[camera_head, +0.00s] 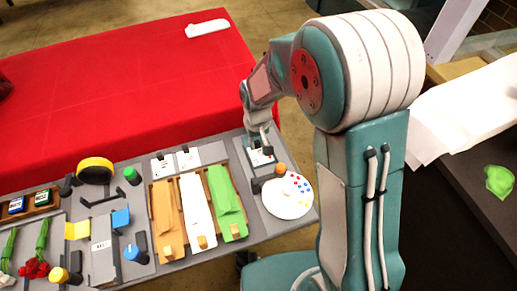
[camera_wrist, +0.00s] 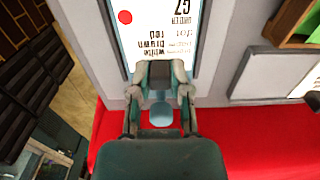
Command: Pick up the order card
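The order card (camera_wrist: 178,35) shows large in the wrist view, white with a light blue border, a red dot and upside-down print. In the head view the card (camera_head: 261,157) lies on the grey board under my gripper. My gripper (camera_wrist: 160,70) is over the near end of the card, with its two fingers on either side of a dark grey tab (camera_wrist: 160,73). Whether the fingers press on the tab cannot be told. In the head view my gripper (camera_head: 262,142) is low at the card, and partly hides it.
A white round palette (camera_head: 288,198) with coloured dots and an orange-topped item (camera_head: 281,169) are just below the card. Orange, white and green wraps lie in a wooden tray (camera_head: 154,220) to the left. Two other white cards (camera_head: 188,158) lie behind it. A red-covered table (camera_head: 120,85) stands beyond.

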